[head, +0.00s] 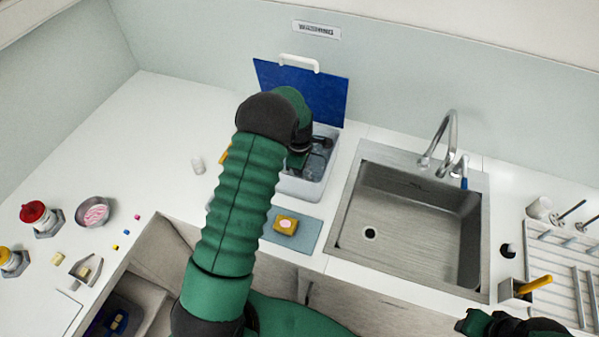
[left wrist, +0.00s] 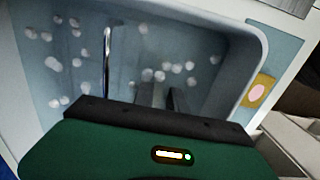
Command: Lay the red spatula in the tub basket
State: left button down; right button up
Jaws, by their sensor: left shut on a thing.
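The tub (head: 304,187) is a pale rectangular basin on the counter, left of the sink. The left wrist view looks down into it, where the tub wall (left wrist: 256,50) surrounds greyish liquid with white bubbles. A thin metal rod (left wrist: 107,62) stands up inside; I cannot tell whether it belongs to the basket. My left gripper (head: 318,145) reaches over the tub, and its fingers (left wrist: 158,97) point down into it. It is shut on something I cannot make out. I see no red spatula. My right gripper (head: 490,324) is at the bottom right edge, partly cut off.
A blue panel (head: 325,95) with a white handle stands behind the tub. A yellow sponge (head: 287,224) lies on a blue-grey mat (head: 309,231) in front. The sink (head: 410,215) and faucet are right, beside a drying rack (head: 560,262). Small containers stand at left.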

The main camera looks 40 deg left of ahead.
pick_arm(q)
jog(key=shift+d+r, duration=0.1)
jog(key=shift+d, duration=0.1)
jog(key=shift+f, duration=0.25)
jog(key=shift+a+f+b, duration=0.3)
jog(key=shift+a+f, duration=0.1)
jog(key=shift+a, duration=0.1)
pick_arm(e)
jog(key=shift+f, duration=0.3)
jog(key=shift+d, duration=0.1)
pick_arm(q)
jog(key=c, duration=1.3)
grip_release()
jog(key=shift+d, duration=0.2)
jog(key=o, duration=0.5)
jog(key=shift+a, duration=0.1)
